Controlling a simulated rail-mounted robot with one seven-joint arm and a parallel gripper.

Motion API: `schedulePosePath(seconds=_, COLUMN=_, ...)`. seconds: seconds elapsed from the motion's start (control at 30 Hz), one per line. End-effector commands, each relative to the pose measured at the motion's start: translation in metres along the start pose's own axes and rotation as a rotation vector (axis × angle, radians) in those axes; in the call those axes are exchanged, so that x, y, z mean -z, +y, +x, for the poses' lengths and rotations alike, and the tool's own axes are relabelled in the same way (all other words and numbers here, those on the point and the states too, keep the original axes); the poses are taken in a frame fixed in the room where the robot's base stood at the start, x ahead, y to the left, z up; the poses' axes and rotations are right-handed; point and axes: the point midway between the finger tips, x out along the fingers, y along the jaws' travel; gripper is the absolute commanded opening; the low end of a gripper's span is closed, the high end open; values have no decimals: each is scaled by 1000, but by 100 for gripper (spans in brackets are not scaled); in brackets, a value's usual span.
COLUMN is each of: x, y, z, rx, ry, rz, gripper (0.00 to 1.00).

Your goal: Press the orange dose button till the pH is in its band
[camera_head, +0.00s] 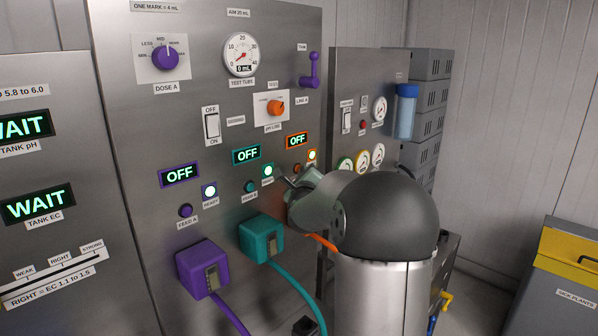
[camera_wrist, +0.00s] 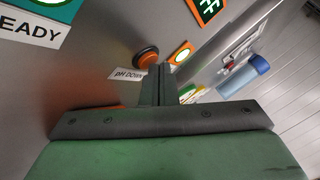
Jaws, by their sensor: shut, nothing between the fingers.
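In the head view my gripper (camera_head: 287,181) is in front of the panel. The tank pH display (camera_head: 25,127) reads WAIT, under a label ending "5.8 to 6.0". The orange-framed display (camera_head: 297,140) reads OFF, with a lit lamp (camera_head: 312,155) below.
The tank EC display (camera_head: 37,205) reads WAIT. The purple feed button (camera_head: 185,210) and teal feed button (camera_head: 250,187) are left of my gripper. Purple (camera_head: 203,270) and teal (camera_head: 261,238) boxes with hoses stick out below. An orange knob (camera_head: 276,107) sits above.

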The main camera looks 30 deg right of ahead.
Motion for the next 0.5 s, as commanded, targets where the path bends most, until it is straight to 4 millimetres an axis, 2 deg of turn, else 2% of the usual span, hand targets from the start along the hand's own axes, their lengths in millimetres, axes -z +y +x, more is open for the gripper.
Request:
schedulePosePath(seconds=0.2, x=7, y=-4, z=-8, rx=2, ry=-1, rz=-2, gripper=0)
schedulePosePath(seconds=0.5, x=7, y=-6, z=-9, rx=0, ry=1, rz=-1, gripper=0)
